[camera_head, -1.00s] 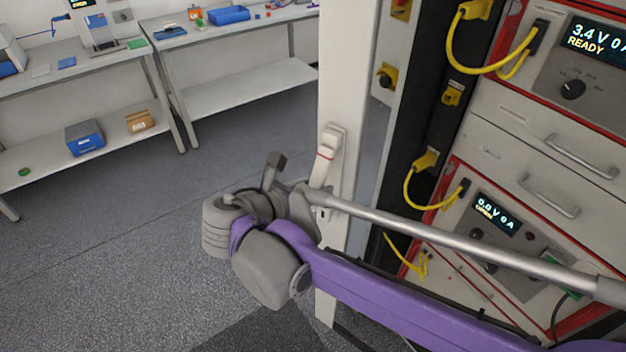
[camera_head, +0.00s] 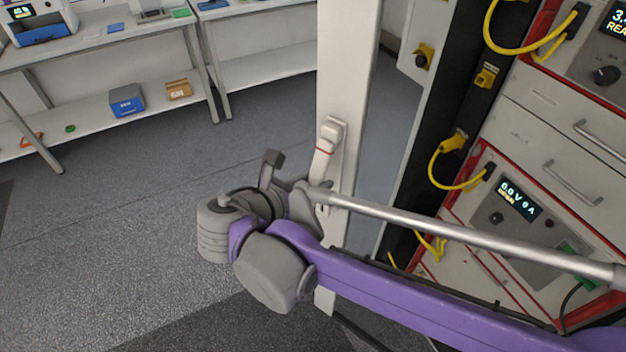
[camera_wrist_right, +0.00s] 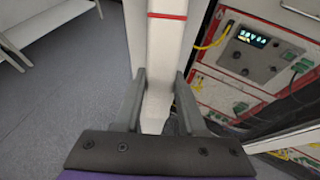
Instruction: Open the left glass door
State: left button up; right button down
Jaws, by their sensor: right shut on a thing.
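The left glass door shows as a white upright frame (camera_head: 345,90) standing out from the cabinet, with floor visible between its edge and the cabinet front. Its white handle (camera_head: 329,138) with a red band is on the frame's face; the handle also shows in the right wrist view (camera_wrist_right: 168,50). My right gripper (camera_head: 297,186) is at the lower part of the handle. In the right wrist view, its two fingers (camera_wrist_right: 158,100) stand either side of the handle and are shut on it. My left gripper is not in view.
The cabinet at right holds drawers (camera_head: 560,150), a display unit (camera_head: 515,205) and yellow cables (camera_head: 435,165). A workbench (camera_head: 90,50) with boxes on its lower shelf stands at the back left. The grey floor (camera_head: 120,220) at left is clear.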

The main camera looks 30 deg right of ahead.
jog(key=shift+c, duration=2.4)
grip_release()
jog(key=shift+a, duration=0.1)
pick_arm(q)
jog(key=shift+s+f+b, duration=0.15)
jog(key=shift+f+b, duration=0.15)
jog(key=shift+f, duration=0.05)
pick_arm(e)
jog(key=v, duration=1)
jog(key=shift+s+a+r, duration=0.15)
jog(key=shift+s+a, duration=0.05)
jog(key=shift+a, duration=0.1)
